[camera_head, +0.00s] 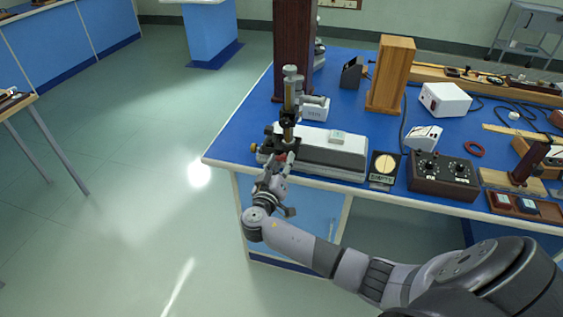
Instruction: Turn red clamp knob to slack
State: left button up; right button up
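A brass-and-black instrument with an upright tube (290,100) stands at the near left corner of the blue bench, beside a long white-and-grey box (335,155). A small reddish spot shows low on the instrument, just above my gripper; it is too small to tell whether it is the red clamp knob. A brass knob (254,148) sticks out at the instrument's left. My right gripper (279,165) points up at the instrument's base from the front edge. Its fingers overlap the instrument, so I cannot tell their opening or any contact. My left gripper is out of view.
The blue bench top (237,128) is bare left of the instrument. A dark wooden column (293,45) and a lighter wooden block (391,75) rise behind. A round-dial device (384,167) and a dark control box (442,175) stand at the right. Open floor lies left.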

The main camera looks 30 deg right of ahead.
jog(key=shift+c, duration=0.3)
jog(key=c, duration=0.7)
jog(key=shift+c, duration=0.2)
jog(key=shift+n, duration=0.4)
jog(key=n, duration=0.2)
jog(key=shift+n, duration=0.4)
jog(key=n, duration=0.3)
jog(key=shift+n, duration=0.3)
jog(key=n+p, duration=0.1)
jog(key=n, duration=0.4)
jog(key=shift+r+n+p, duration=0.1)
jog(key=shift+n+p, duration=0.2)
jog(key=shift+p, duration=0.1)
jog(key=n+p, duration=0.2)
jog(key=n, duration=0.3)
